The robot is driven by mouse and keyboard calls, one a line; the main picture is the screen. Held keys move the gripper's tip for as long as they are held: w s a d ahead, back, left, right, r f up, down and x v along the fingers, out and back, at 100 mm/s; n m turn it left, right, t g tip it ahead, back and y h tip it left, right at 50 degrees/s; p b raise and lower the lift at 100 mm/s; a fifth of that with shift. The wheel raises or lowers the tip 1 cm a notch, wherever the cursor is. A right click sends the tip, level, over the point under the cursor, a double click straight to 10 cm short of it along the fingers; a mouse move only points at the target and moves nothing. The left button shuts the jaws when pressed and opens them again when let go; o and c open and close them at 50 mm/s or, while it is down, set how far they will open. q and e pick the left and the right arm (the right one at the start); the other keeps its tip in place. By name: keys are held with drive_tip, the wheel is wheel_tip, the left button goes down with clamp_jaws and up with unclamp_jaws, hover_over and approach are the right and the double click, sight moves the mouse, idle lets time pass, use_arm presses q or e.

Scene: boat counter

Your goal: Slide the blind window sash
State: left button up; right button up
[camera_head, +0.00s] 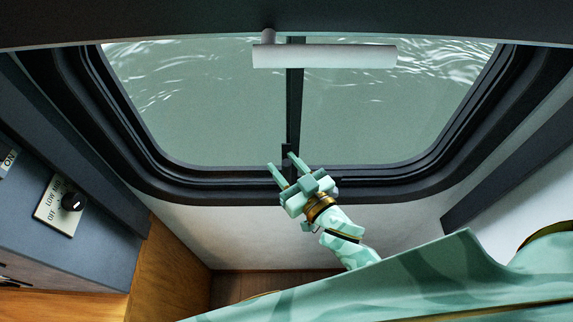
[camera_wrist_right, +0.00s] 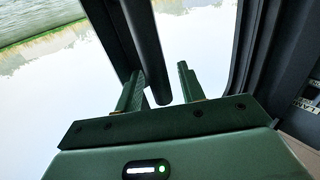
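The window (camera_head: 200,110) fills the upper middle of the head view, with a black frame and water outside. A dark vertical sash bar (camera_head: 295,105) divides its glass, and a small dark handle piece (camera_head: 287,152) shows at its lower end. My right gripper (camera_head: 281,161) is at the bar's lower end, its two fingers apart. In the right wrist view, a dark rounded bar (camera_wrist_right: 146,45) reaches down between the fingers of my right gripper (camera_wrist_right: 159,78). Gaps seem to show beside it; contact is unclear. My left gripper is not in view.
A white cylindrical roll (camera_head: 325,56) hangs at the window's top. A dark panel with a black knob (camera_head: 73,201) stands at left above a wooden cabinet side (camera_head: 170,265). White wall (camera_head: 240,235) lies below the window frame.

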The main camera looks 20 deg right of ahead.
clamp_jaws()
drive_tip(key=s+d+p, duration=0.3)
drive_tip(key=s+d, duration=0.1)
drive_tip(key=d, duration=1)
drive_tip(key=shift+s+d, duration=0.15)
drive_tip(key=shift+d, duration=0.1)
unclamp_jaws()
drive_tip(key=p+v, duration=0.2)
drive_tip(key=v, duration=1)
